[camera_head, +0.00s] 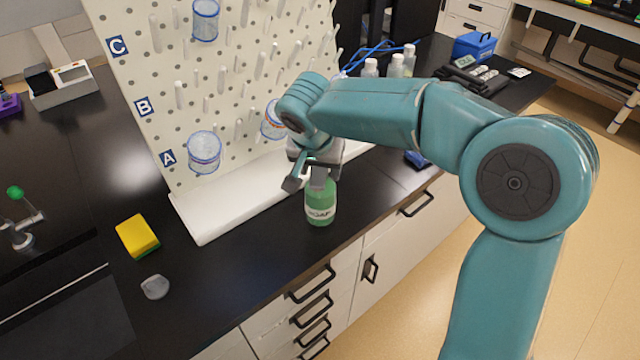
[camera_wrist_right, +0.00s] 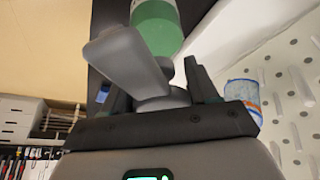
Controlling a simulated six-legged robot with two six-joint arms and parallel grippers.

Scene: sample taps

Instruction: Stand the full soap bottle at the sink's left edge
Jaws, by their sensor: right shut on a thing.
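The green soap bottle (camera_head: 320,203) with a white "SOAP" label stands upright over the black counter, in front of the pegboard's white tray. My right gripper (camera_head: 316,175) is above it, shut on its top part. In the right wrist view the green bottle (camera_wrist_right: 157,25) lies beyond the two grey fingers (camera_wrist_right: 168,72), its neck between them. I cannot tell whether its base touches the counter. The dark sink (camera_head: 60,318) is at the lower left, with a green-knobbed tap (camera_head: 20,218) behind it. My left gripper is not in view.
A yellow sponge (camera_head: 138,236) and a small grey translucent piece (camera_head: 155,287) lie between sink and bottle. The pegboard (camera_head: 225,95) with its white tray (camera_head: 215,215) rises behind. White-capped bottles (camera_head: 395,65) stand farther right. Bare counter lies left of the bottle.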

